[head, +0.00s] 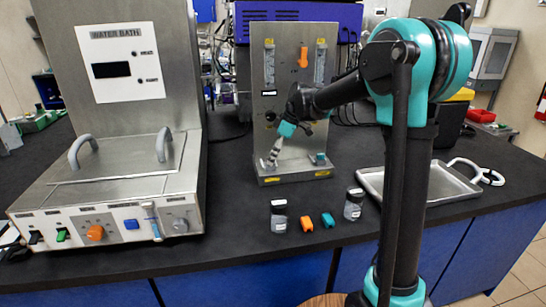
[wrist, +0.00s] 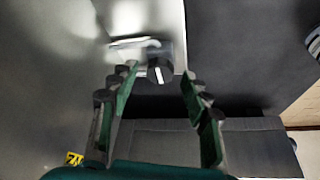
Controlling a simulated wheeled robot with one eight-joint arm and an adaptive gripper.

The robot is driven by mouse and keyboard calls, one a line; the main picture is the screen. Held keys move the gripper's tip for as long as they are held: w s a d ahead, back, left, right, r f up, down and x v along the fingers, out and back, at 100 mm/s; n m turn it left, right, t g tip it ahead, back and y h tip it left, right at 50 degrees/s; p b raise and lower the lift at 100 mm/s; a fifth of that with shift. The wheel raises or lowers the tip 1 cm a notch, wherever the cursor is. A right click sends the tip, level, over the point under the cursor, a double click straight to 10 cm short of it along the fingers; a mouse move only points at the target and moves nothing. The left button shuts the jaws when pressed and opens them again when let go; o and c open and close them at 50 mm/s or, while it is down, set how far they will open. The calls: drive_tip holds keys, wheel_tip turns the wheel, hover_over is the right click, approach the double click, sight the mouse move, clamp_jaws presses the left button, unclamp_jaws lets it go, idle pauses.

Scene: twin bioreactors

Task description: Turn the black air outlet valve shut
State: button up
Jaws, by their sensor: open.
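A black valve knob (wrist: 160,71) with a white line across its face shows in the wrist view, between and slightly beyond my fingertips. My gripper (wrist: 159,76) is open with one finger on each side of the knob, and nothing is clasped. In the head view my gripper (head: 271,158) points down in front of the steel bioreactor panel (head: 285,95), near its lower left. A dark knob (head: 270,116) shows on that panel. I cannot tell whether it is the knob in the wrist view. My arm hides part of the panel.
The water bath (head: 125,175) stands to the left. Two small jars (head: 278,216) (head: 353,205), an orange piece (head: 305,222) and a teal piece (head: 328,219) lie on the black bench in front. A metal tray (head: 432,187) sits at the right.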

drive_tip(key=shift+a+f, duration=0.15)
drive_tip(key=shift+f, duration=0.15)
drive_tip(key=shift+c, duration=0.5)
clamp_jaws()
